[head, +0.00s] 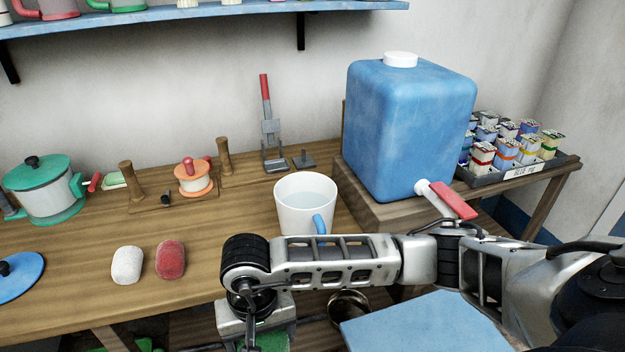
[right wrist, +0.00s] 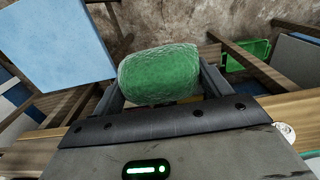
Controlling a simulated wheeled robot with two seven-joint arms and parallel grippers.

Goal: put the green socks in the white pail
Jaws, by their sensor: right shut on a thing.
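The green socks (right wrist: 160,75), a rolled bundle, sit between the fingers of my right gripper (right wrist: 163,90) in the right wrist view. The gripper is shut on them. In the head view the right gripper (head: 256,335) points down at the table's front edge, and only a bit of the green socks (head: 281,339) shows at the bottom. The white pail (head: 292,215), with a blue handle, stands upright on the table behind my right forearm, which hides part of its lower right side. The gripper is in front of the pail, to its left in the picture. My left gripper is not in view.
A white bundle (head: 127,265) and a red bundle (head: 171,259) lie on the table left of my gripper. A big blue canister (head: 410,130) with a red-handled tap stands right of the pail. A blue panel (head: 425,325) lies below the forearm. A green pot (head: 45,190) stands at left.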

